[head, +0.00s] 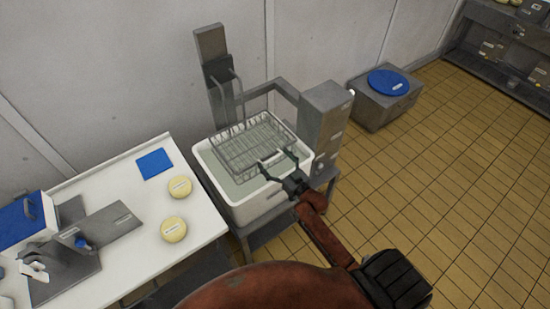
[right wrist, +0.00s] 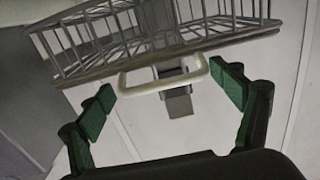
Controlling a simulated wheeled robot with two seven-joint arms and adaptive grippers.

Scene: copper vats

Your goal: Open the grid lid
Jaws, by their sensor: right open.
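The wire grid (head: 250,143), shaped like a shallow basket, sits over a white basin (head: 262,205) of pale liquid in the head view. I cannot tell its lid apart from the rest of the wire. My right gripper (head: 277,162) is open at the grid's near right edge. In the right wrist view the wire grid (right wrist: 150,38) spans the top. A pale loop handle (right wrist: 140,91) at its edge lies between the spread green-padded fingers of my right gripper (right wrist: 166,86), with gaps on both sides. My left gripper is not in view.
A grey post (head: 212,60) with a bracket stands behind the basin. A grey box (head: 323,120) stands to its right. A white table (head: 130,215) at left holds two yellow cheeses (head: 176,208) and a blue cloth (head: 154,164).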

